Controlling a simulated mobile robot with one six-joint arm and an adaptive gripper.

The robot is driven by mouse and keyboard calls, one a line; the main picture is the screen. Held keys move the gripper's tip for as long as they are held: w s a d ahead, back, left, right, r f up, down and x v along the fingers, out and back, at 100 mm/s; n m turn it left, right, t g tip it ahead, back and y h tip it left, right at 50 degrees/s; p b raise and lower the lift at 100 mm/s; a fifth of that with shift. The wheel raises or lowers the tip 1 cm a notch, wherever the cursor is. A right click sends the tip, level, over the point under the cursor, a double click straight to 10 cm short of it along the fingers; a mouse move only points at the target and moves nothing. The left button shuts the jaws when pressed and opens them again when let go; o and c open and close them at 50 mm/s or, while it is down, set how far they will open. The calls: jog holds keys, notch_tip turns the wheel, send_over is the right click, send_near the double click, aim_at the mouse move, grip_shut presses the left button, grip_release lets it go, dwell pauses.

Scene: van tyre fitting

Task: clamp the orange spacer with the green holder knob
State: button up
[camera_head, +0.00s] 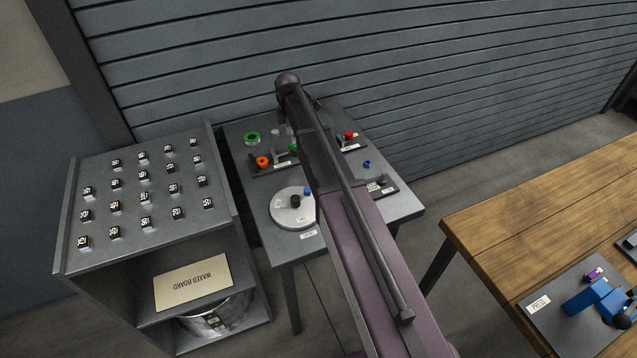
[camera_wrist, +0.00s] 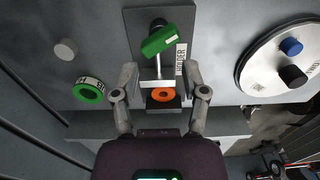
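The orange spacer (camera_wrist: 163,95) is a small ring lying on a dark block of the holder (camera_wrist: 147,18). The green holder knob (camera_wrist: 167,40) is a tilted bar above a pale stem, beyond the spacer in the wrist view. The spacer (camera_head: 262,161) and part of the green knob (camera_head: 293,149) also show in the head view. My gripper (camera_wrist: 161,75) is open, with one finger on each side of the stem and spacer. I cannot tell whether either finger touches them. In the head view my arm hides my gripper.
A green ring (camera_wrist: 88,91) and a grey disc (camera_wrist: 65,49) are left of my gripper. A round white plate (camera_wrist: 270,62) with blue and black knobs is to the right. In the head view, a red knob (camera_head: 349,135) stands behind my arm, and a cabinet (camera_head: 140,255) is at left.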

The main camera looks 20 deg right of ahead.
jog(key=shift+r+p, duration=4.55)
jog(key=shift+r, duration=0.35)
jog(key=s+f+m+b, duration=0.2)
jog(key=s+m, duration=0.7)
jog(key=s, duration=0.5)
jog(key=s+f+m+b, duration=0.3)
jog(key=s+m, duration=0.7)
jog(key=s, duration=0.5)
jog(key=shift+d+f, duration=0.2)
jog(key=shift+d, duration=0.25)
jog(key=shift+s, duration=0.1)
notch_tip(320, 180, up, 5)
jog(key=n+p, duration=0.5)
jog(key=n, duration=0.2)
send_over(292, 145)
jog(key=shift+d, duration=0.3)
jog(key=shift+f+b, duration=0.1)
jog(key=shift+b, duration=0.2)
notch_tip(292, 145, down, 14)
jog(key=b, duration=1.3)
jog(key=shift+r, duration=0.25)
